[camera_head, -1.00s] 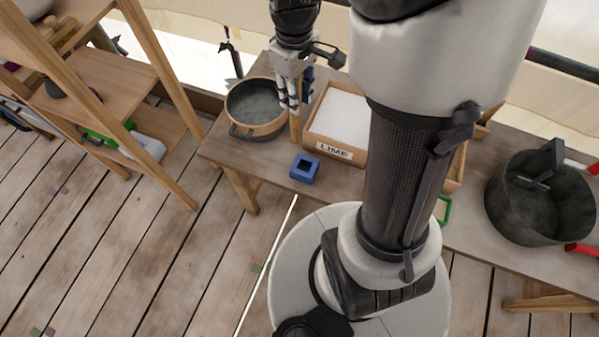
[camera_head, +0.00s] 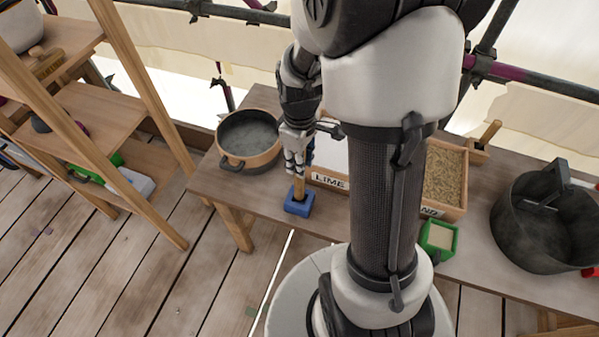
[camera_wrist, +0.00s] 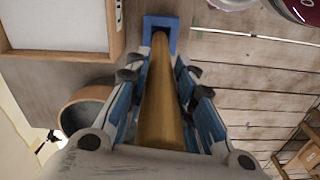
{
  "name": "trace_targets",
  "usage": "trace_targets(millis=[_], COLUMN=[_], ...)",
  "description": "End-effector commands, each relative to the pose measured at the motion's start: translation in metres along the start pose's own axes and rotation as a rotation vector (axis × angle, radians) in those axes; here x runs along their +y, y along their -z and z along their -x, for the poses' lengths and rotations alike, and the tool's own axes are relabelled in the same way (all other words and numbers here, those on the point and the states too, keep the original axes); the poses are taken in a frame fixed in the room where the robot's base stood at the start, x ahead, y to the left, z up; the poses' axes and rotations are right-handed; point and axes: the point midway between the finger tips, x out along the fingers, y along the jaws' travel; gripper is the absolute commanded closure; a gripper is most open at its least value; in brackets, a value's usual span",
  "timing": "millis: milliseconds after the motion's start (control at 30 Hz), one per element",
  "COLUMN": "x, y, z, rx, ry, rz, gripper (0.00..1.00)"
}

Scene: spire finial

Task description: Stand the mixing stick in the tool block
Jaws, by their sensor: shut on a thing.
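The wooden mixing stick (camera_head: 299,188) is upright in the head view, its lower end at the blue tool block (camera_head: 299,207). My gripper (camera_head: 295,168) is shut on the stick just above the block. In the wrist view the stick (camera_wrist: 162,100) runs between the fingers of my gripper (camera_wrist: 162,85) toward the square opening of the block (camera_wrist: 174,24). The stick's far end is at the opening; how deep it is in the block I cannot tell.
A pot (camera_head: 249,140) stands left of my gripper and the lime box (camera_head: 328,181) just right. A sand box (camera_head: 446,180), a green container (camera_head: 439,238) and a dark bucket (camera_head: 545,225) are farther right. The table's front edge is close to the block.

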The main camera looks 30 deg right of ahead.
Motion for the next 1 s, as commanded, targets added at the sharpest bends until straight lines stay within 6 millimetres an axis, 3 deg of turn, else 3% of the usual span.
trace_targets(millis=[300, 667, 700, 1000], x=[-0.001, 0.000, 0.000, 0.000], y=[-0.001, 0.000, 0.000, 0.000], z=[-0.042, -0.045, -0.045, -0.044], rx=[-0.002, -0.001, -0.001, -0.001], ry=[0.002, 0.001, 0.001, 0.001], rz=[0.000, 0.000, 0.000, 0.000], gripper=[1.00, 1.00, 0.76, 0.57])
